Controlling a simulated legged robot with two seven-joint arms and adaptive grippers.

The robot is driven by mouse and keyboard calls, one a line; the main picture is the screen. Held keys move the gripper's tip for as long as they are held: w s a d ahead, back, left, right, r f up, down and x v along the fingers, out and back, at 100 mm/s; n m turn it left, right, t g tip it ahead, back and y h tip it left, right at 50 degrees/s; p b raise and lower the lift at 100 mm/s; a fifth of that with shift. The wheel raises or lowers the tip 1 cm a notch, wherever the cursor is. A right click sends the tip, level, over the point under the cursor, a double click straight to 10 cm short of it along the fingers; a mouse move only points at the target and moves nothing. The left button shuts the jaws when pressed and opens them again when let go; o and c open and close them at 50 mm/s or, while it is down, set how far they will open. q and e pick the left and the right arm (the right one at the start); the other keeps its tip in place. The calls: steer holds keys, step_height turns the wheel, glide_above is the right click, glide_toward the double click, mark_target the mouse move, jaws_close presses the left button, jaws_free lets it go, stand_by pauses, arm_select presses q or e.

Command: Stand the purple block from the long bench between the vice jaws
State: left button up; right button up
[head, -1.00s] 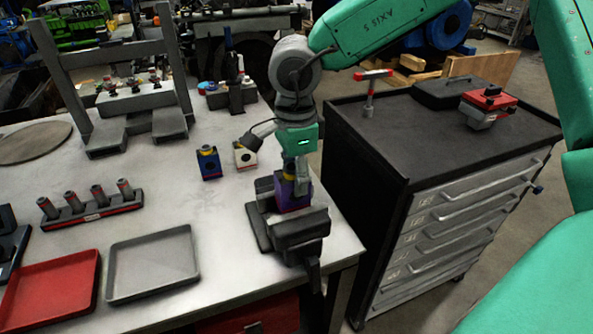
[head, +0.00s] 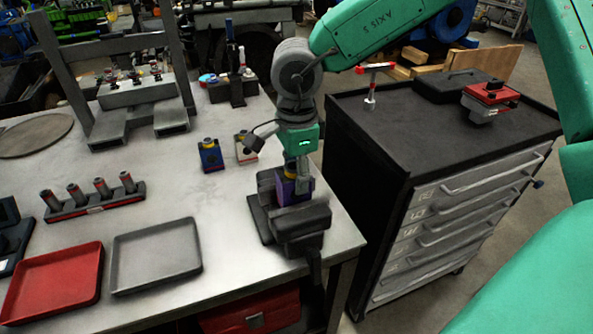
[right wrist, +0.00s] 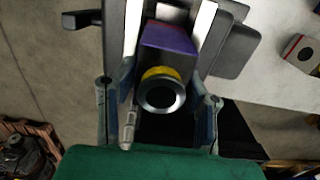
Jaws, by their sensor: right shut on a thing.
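The purple block (head: 292,188) has a yellow collar and a round metal ring on top. My right gripper (head: 298,172) points down over the bench vice (head: 303,222) and is shut on the block. In the right wrist view, the purple block (right wrist: 168,40) shows between my fingers (right wrist: 160,108), with bright vice jaw faces on both sides of it. The block looks upright between the dark jaws. Its lower part is hidden, so I cannot tell whether it touches the vice floor. My left gripper is not in view.
A blue block (head: 209,156) and a cream block (head: 246,147) stand on the bench behind the vice. A grey tray (head: 157,258), a red tray (head: 54,283) and a rack of pegs (head: 95,204) are left. A dark tool cabinet (head: 400,130) stands right of the bench.

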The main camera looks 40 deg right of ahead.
steer(key=shift+f+p, duration=0.35)
steer(key=shift+f, duration=0.1)
stand_by(0.3)
steer(key=o, duration=1.7)
steer(key=shift+c, duration=0.2)
step_height(320, 180, up, 6)
steer(key=p, duration=0.7)
steer(key=shift+f, duration=0.15)
steer(key=shift+r, duration=1.15)
